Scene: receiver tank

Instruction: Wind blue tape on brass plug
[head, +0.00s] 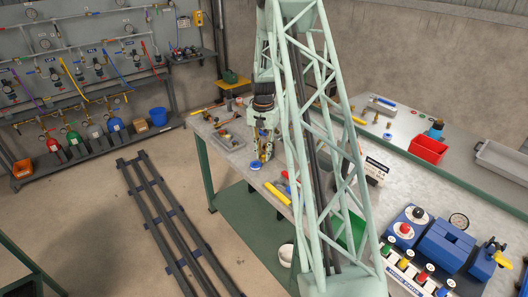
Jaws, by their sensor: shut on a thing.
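My gripper (263,146) hangs pointing down over the near part of the grey workbench (232,150). It is shut on a small brass-coloured thing, too small and too covered by the fingers to name surely as the plug. A roll that looks like the blue tape (255,165) lies flat on the bench just below and left of the fingertips, apart from them.
My lattice arm link hides the bench's middle. Yellow-handled tools (277,193) lie near the bench's front edge. A red bin (428,149), a grey tray (502,160) and a blue vise-like block (446,244) are at right. Floor rails (172,230) run at left.

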